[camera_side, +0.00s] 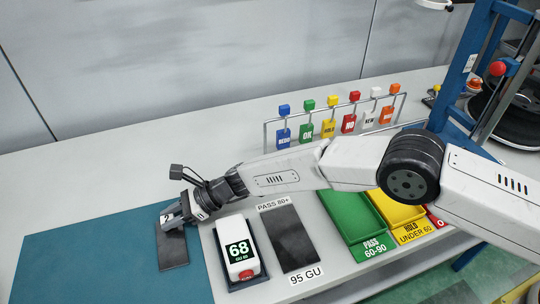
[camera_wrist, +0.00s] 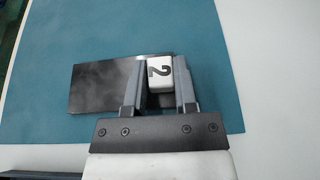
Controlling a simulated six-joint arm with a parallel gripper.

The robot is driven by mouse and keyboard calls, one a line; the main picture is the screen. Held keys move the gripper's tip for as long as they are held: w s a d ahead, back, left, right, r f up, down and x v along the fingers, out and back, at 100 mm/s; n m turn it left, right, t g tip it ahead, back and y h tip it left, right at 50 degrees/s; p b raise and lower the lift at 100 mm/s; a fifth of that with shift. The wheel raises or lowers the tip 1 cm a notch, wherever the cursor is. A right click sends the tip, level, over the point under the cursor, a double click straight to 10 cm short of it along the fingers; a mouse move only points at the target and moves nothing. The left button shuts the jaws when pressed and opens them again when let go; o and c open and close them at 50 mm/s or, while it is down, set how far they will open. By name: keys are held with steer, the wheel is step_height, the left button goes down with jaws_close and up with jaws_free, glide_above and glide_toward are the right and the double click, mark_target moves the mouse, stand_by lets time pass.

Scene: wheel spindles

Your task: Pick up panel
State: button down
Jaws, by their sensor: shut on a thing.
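A dark, glossy rectangular panel (camera_side: 173,250) is at the right edge of the teal mat, with a white block marked "2" (camera_side: 166,218) at its far end. In the wrist view the panel (camera_wrist: 100,88) extends left of the fingers, and the white block (camera_wrist: 160,73) sits between them. My gripper (camera_side: 172,213) is shut on this white block of the panel. It also shows in the wrist view (camera_wrist: 159,60). I cannot tell whether the panel touches the mat.
The teal mat (camera_side: 85,255) is otherwise bare. A white gloss meter (camera_side: 238,250) reading 68 stands right of the panel. Beyond it lie a dark plate (camera_side: 294,240) labelled 95 GU, a green tray (camera_side: 350,220) and a yellow tray (camera_side: 398,212). A rack of coloured tags (camera_side: 330,128) stands behind my arm.

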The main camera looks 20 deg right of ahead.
steer(key=shift+r, duration=1.65)
steer(key=shift+s+d+r, duration=0.35)
steer(key=shift+r, duration=0.2)
steer(key=shift+s+d+r, duration=2.15)
steer(key=shift+s+d, duration=0.05)
steer(key=shift+s, duration=0.2)
steer(key=shift+s+d+r, duration=2.1)
steer(key=shift+s+d, duration=0.1)
steer(key=shift+s, duration=0.15)
